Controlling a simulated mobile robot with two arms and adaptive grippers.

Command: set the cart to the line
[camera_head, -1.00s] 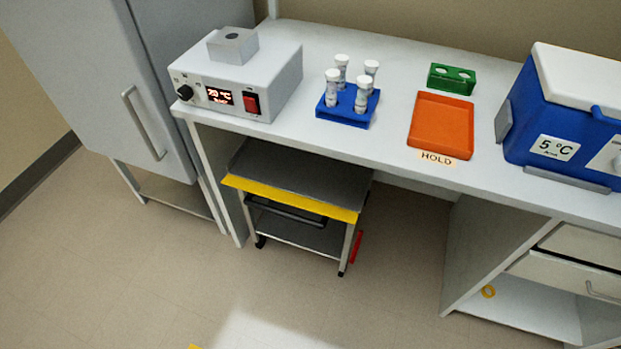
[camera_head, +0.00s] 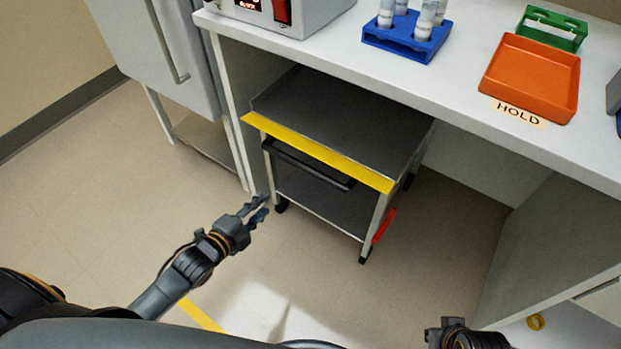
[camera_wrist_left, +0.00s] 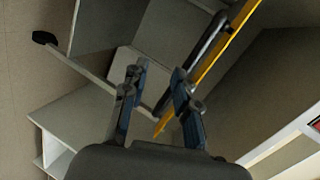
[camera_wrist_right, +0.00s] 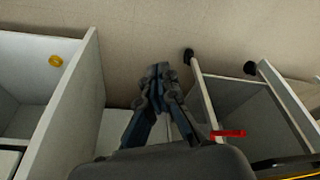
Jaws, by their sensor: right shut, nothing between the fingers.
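The cart (camera_head: 335,115) stands under the bench, a grey shelf cart with a yellow front edge (camera_head: 315,152), a black handle bar (camera_head: 305,165) and a red lever (camera_head: 384,226) by its right front leg. A yellow line (camera_head: 203,315) lies on the floor in front, partly hidden by my left arm. My left gripper (camera_head: 264,208) is open, in front of the cart's left front leg and below the handle. In the left wrist view the handle (camera_wrist_left: 207,38) lies beyond its fingers, apart from them. My right gripper (camera_wrist_right: 158,70) is shut and empty, low at the right.
A grey cabinet (camera_head: 150,50) stands left, drawers right. Floor before the cart is clear.

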